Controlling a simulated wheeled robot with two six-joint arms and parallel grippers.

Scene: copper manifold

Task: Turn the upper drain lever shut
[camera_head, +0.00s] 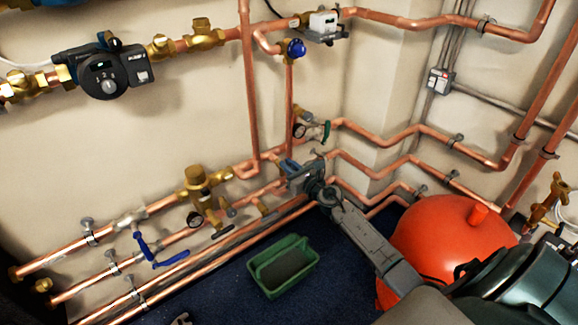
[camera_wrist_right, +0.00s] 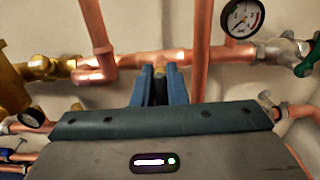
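My right gripper (camera_head: 288,167) is at the pipe run by the wall corner. In the right wrist view its two blue fingers (camera_wrist_right: 159,72) stand close together, with a small brass-coloured part between or just behind their tips. I cannot tell whether they grip it. A green lever (camera_head: 327,131) with a gauge is above and right of the gripper; it also shows at the right edge of the wrist view (camera_wrist_right: 309,58). Two blue levers, an upper one (camera_head: 143,246) and a lower one (camera_head: 171,260), are at lower left, well away. Which lever is the upper drain lever is unclear.
A green tray (camera_head: 283,290) stands on the dark blue floor. A red tank (camera_head: 445,245) is right of my right arm. Copper pipes (camera_head: 251,100) run along both walls. A pump (camera_head: 106,78) is at upper left. A gauge (camera_wrist_right: 243,18) is close to the right of the fingers.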

